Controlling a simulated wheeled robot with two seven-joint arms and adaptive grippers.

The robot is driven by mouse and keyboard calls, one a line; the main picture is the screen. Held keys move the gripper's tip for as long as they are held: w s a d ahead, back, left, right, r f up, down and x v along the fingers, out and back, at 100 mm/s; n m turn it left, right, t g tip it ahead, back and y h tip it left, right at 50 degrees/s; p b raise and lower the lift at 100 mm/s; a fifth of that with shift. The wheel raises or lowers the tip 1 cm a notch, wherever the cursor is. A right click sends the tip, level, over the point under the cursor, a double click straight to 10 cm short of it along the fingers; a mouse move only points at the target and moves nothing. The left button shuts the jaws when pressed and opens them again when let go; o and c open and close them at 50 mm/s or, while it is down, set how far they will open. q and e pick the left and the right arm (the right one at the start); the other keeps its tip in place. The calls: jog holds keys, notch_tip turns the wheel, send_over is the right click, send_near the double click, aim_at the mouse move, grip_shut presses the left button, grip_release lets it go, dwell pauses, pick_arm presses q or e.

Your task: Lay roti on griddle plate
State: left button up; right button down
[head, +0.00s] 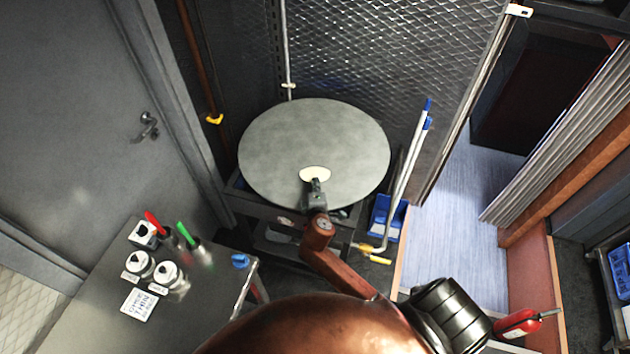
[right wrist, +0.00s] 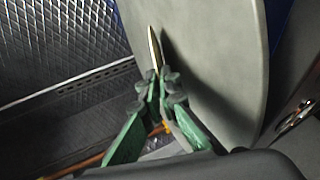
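The griddle plate (head: 314,125) is a large round grey disc on a dark stand in the middle of the head view. It also fills much of the right wrist view (right wrist: 215,60). The roti (head: 315,173) is a small pale oval over the plate's front part. In the right wrist view the roti (right wrist: 155,47) shows edge-on, with a shadow on the plate beside it. My right gripper (head: 315,184) is shut on the roti's near edge; its green fingers (right wrist: 161,82) pinch it. The roti looks close to the plate, with a narrow gap. My left gripper is not in view.
Blue-tipped white poles (head: 405,175) stand right of the plate. A textured metal wall (head: 400,60) is behind it.

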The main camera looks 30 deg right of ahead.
jog(key=c, duration=2.4)
grip_release()
jog(key=shift+o, duration=0.4)
jog(key=p+v, duration=0.3)
jog(key=v, duration=0.3)
jog(key=shift+s+a+r, duration=0.1)
jog(key=shift+s+a, duration=0.05)
jog(key=shift+s, duration=0.05)
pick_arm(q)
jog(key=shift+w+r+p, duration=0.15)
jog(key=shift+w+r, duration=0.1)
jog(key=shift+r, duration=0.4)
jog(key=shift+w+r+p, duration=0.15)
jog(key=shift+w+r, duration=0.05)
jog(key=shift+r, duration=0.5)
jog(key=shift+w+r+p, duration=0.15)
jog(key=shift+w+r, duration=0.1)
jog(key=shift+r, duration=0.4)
pick_arm(e)
jog(key=shift+v, duration=0.8)
pick_arm(q)
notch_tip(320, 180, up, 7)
jog(key=p, duration=0.7)
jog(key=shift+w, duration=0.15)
pick_arm(e)
notch_tip(320, 180, up, 7)
jog(key=s+a, duration=0.1)
jog(key=s, duration=0.1)
jog(key=shift+s+a, duration=0.2)
jog(key=shift+a, duration=0.05)
